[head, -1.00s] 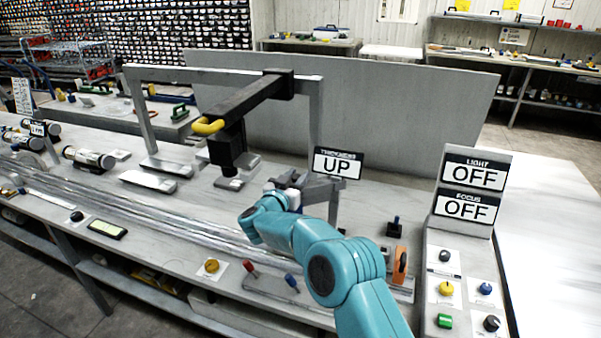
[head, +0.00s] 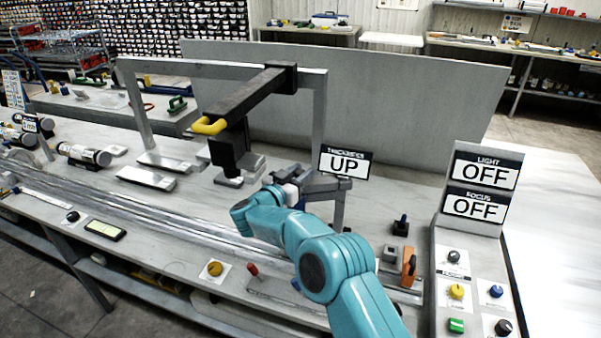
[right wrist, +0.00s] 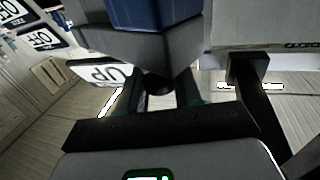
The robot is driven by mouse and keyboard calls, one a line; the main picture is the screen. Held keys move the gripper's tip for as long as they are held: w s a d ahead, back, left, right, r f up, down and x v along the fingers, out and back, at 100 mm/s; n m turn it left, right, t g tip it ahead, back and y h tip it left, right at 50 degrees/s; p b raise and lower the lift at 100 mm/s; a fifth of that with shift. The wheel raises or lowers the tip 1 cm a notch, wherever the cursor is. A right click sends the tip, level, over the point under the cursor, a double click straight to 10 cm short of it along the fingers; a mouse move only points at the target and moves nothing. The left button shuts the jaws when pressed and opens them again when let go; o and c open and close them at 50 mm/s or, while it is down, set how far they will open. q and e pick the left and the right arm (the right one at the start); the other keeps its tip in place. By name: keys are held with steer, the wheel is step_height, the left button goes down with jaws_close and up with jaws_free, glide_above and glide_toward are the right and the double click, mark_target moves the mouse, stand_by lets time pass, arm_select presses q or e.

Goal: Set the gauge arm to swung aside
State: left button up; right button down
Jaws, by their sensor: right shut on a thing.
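A grey gauge arm (head: 328,184) sits on a short post below and in front of the sign reading THICKNESS UP (head: 345,163). My right gripper (head: 290,184) is at the left end of this arm, shut on it. My teal wrist hides part of the grip. In the right wrist view, a dark blue block with a grey lower part (right wrist: 150,50) lies just ahead of the gripper's dark palm. The fingertips are hard to make out there. My left gripper is not in view.
A black boom with a yellow handle (head: 209,126) hangs from a grey frame (head: 318,105) behind the gripper. Right of my arm stand an orange-handled part (head: 409,268) and a control panel with two OFF signs (head: 480,188). Metal rails (head: 170,220) run along the bench at left.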

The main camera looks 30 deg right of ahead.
steer(key=shift+s+r, duration=0.1)
steer(key=c, duration=1)
jaws_free()
steer(key=shift+o, duration=0.8)
steer(key=shift+s+a, duration=0.1)
steer(key=shift+a, duration=0.2)
steer(key=b+v, duration=0.4)
steer(key=v, duration=1.1)
steer(key=shift+s+a, duration=0.25)
steer(key=shift+a, duration=0.05)
